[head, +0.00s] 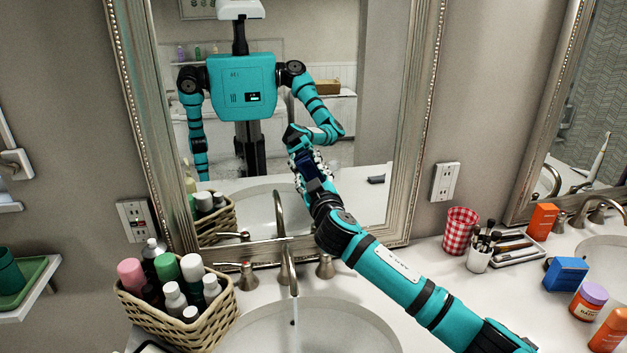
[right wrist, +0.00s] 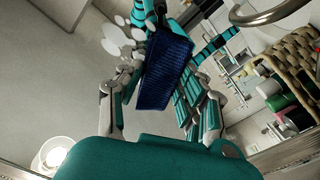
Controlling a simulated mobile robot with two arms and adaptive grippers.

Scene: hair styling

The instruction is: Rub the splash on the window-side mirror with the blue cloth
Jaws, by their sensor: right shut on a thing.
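A dark blue cloth (right wrist: 165,72) is held in my right gripper (head: 309,172), in front of the silver-framed mirror (head: 376,130). In the right wrist view the cloth hangs between the two fingers, against the mirror's reflection; whether it touches the glass I cannot tell. Pale round splash spots (right wrist: 113,42) show on the glass just left of the cloth. In the head view the gripper and arm partly hide this area. My left gripper is not directly in view; only my left arm's reflection shows, hanging down. No window shows.
A wicker basket of bottles (head: 187,318), a tap (head: 284,265) and a basin (head: 310,335) lie below the mirror. A red checked cup (head: 460,231), a brush cup (head: 478,260) and several boxes and jars stand at right. A second mirror (head: 590,140) is at far right.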

